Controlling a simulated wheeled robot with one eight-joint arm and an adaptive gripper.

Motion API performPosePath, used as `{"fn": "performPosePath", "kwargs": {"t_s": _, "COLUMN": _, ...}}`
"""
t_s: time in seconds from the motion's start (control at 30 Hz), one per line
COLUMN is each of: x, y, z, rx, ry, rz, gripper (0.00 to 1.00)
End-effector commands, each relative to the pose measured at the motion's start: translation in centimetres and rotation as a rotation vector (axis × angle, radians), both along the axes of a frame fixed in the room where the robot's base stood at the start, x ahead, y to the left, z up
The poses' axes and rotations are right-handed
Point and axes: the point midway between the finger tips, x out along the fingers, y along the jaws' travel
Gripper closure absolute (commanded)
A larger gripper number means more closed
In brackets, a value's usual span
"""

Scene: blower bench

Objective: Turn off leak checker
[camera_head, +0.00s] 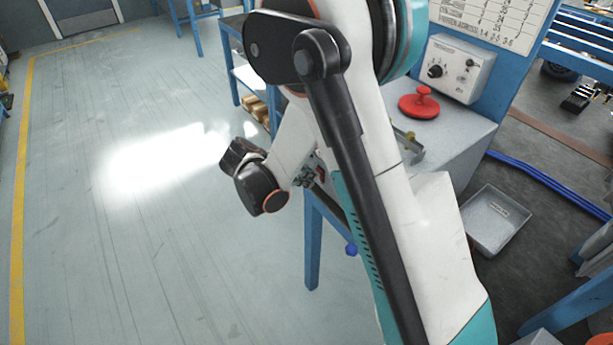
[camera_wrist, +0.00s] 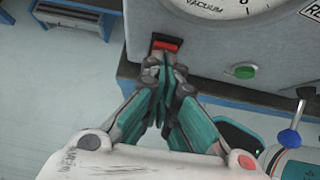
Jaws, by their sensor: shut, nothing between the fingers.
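In the wrist view, the leak checker's grey front panel (camera_wrist: 205,55) fills the upper right. It carries a white round gauge marked VACUUM (camera_wrist: 212,7), a red rocker switch (camera_wrist: 165,43) in a dark frame, and a green button (camera_wrist: 245,71) to the right. My gripper (camera_wrist: 165,62) is shut and empty, its teal-padded fingers together. The fingertips are just below the red switch in the picture and overlap its lower edge; I cannot tell whether they touch it. The switch's position is unclear. In the head view, my arm hides most of the gripper and the panel.
A blue-knobbed lever (camera_wrist: 290,138) stands right of my gripper. In the head view, a red handled disc (camera_head: 419,103) and a grey control box (camera_head: 457,68) stand on the bench (camera_head: 460,135). A metal tray (camera_head: 493,220) is lower right. The floor (camera_head: 130,230) at left is clear.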

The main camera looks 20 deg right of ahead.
Motion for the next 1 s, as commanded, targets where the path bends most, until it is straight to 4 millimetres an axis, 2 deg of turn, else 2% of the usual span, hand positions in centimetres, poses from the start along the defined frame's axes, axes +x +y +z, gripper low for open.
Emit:
{"fn": "performPosePath", "kwargs": {"t_s": 0.03, "x": 0.0, "y": -0.4, "z": 0.7, "rx": 0.038, "ry": 0.014, "rz": -0.005, "gripper": 1.0}}
{"fn": "performPosePath", "kwargs": {"t_s": 0.3, "x": 0.3, "y": -0.8, "z": 1.1, "rx": 0.184, "ry": 0.052, "rz": -0.002, "gripper": 1.0}}
{"fn": "performPosePath", "kwargs": {"t_s": 0.73, "x": 0.4, "y": -1.1, "z": 1.3, "rx": 0.178, "ry": 0.051, "rz": -0.003, "gripper": 1.0}}
{"fn": "performPosePath", "kwargs": {"t_s": 1.0, "x": 0.4, "y": -1.2, "z": 2.3, "rx": 0.178, "ry": 0.051, "rz": -0.003, "gripper": 1.0}}
